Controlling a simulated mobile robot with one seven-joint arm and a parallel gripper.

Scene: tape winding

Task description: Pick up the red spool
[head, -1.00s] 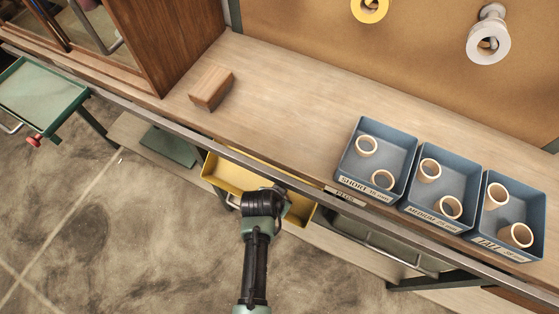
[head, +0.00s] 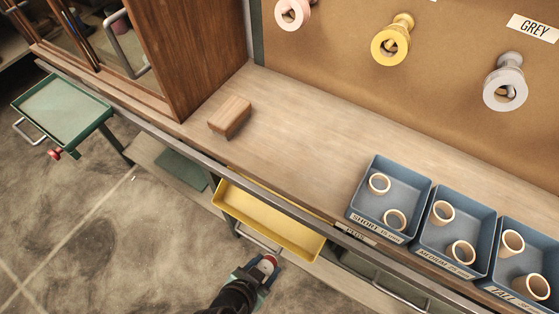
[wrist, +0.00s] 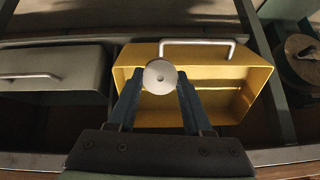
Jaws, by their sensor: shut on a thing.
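My gripper (head: 263,271) is shut on a small spool (head: 268,262), which shows red with a pale end in the head view. In the wrist view the spool's pale round end (wrist: 160,76) faces the camera, with a small hole in its middle, between the two fingers of my gripper (wrist: 160,88). The gripper holds it just in front of the yellow drawer (head: 262,222). The drawer is pulled out below the bench edge, and its visible inside looks empty. The spool's far side is hidden.
Three blue bins (head: 432,268) with pale rings stand at the bench's right. A wooden block (head: 230,117) lies on the bench near a brown cabinet (head: 205,50). Pink, yellow (head: 391,46) and grey spools hang on the board. A green tray cart (head: 65,105) stands left.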

